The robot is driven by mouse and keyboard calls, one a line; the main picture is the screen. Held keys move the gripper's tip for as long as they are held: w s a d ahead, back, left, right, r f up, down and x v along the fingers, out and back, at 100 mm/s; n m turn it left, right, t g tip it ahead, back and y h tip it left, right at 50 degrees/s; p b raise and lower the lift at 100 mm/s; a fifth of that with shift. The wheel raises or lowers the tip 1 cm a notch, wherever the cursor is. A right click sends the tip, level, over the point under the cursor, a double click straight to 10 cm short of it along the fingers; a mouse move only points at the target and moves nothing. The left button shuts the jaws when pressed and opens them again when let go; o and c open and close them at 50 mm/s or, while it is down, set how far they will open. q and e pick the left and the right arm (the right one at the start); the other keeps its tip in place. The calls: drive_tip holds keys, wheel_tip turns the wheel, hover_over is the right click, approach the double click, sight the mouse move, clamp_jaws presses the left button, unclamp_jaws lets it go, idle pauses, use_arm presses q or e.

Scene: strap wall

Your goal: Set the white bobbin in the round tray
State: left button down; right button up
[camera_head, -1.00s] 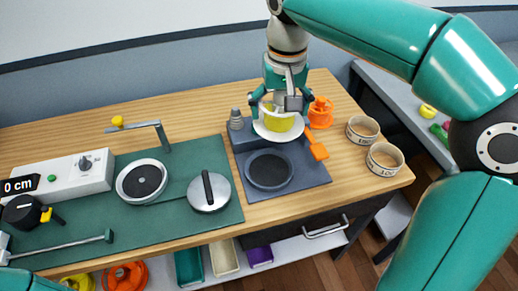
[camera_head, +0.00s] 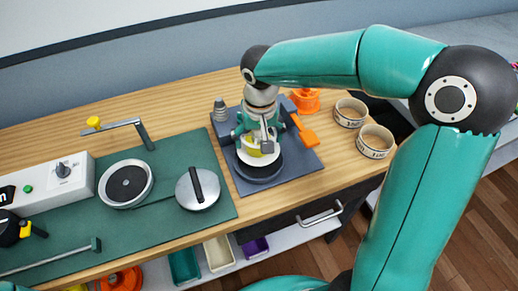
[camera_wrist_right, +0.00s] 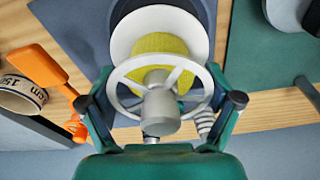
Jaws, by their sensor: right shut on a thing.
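The white bobbin (camera_head: 257,156), wound with yellow, is in my right gripper (camera_head: 257,142), which is shut on it. In the right wrist view, the bobbin (camera_wrist_right: 160,60) sits between the fingers of the right gripper (camera_wrist_right: 162,101), with its spoked near flange and wide white far flange visible. The dark round tray (camera_head: 262,179) is on a grey board. The bobbin is over the tray's back part and hides some of it; I cannot tell whether they touch. My left gripper is not in view.
An orange spatula (camera_head: 307,137) lies on the grey board's right side, with an orange spool (camera_head: 305,101) behind. A grey stepped post (camera_head: 220,110) stands at the board's back left. Two ring-shaped tapes (camera_head: 375,142) are to the right. A lidded round pan (camera_head: 198,190) is left.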

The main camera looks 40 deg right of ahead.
sight(260, 138)
drive_tip(key=shift+f, duration=2.35)
drive_tip(key=o, duration=0.9)
drive_tip(key=shift+o, duration=0.2)
drive_tip(key=shift+r, duration=0.1)
drive_tip(key=r, duration=0.4)
drive_tip(key=s+r, duration=0.1)
drive_tip(key=r, duration=0.7)
drive_tip(key=shift+s+a, duration=0.2)
drive_tip(key=shift+a, duration=0.1)
drive_tip(key=shift+f, duration=0.1)
